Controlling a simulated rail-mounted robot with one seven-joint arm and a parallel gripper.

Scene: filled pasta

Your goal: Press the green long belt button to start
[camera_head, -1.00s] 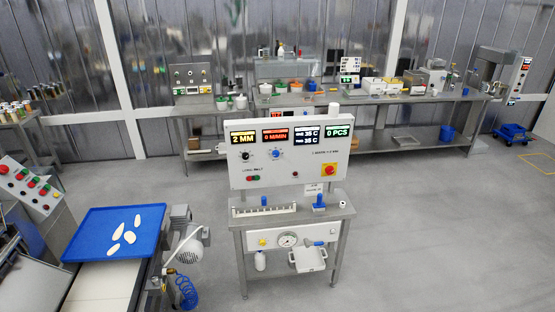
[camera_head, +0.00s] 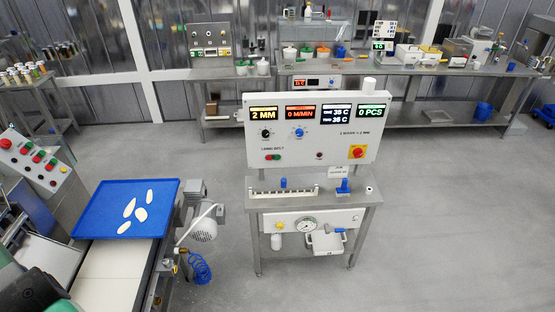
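The control panel (camera_head: 314,134) is a white upright box with several lit displays, above a small steel stand. Under its "LONG BELT" label is a small pair of buttons, one red and one green; the green long belt button (camera_head: 277,157) sits on the panel's lower left part. The speed display (camera_head: 300,113) reads 0 M/MIN and the piece display (camera_head: 370,113) reads 0 PCS. My gripper is not in view. Nothing is seen touching the buttons.
A blue tray (camera_head: 161,187) with several pale dough pieces lies on the belt machine at left, beside a motor (camera_head: 203,225). A red-and-yellow stop knob (camera_head: 357,152) is on the panel's right. A long steel bench (camera_head: 420,76) stands behind. The floor at right is clear.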

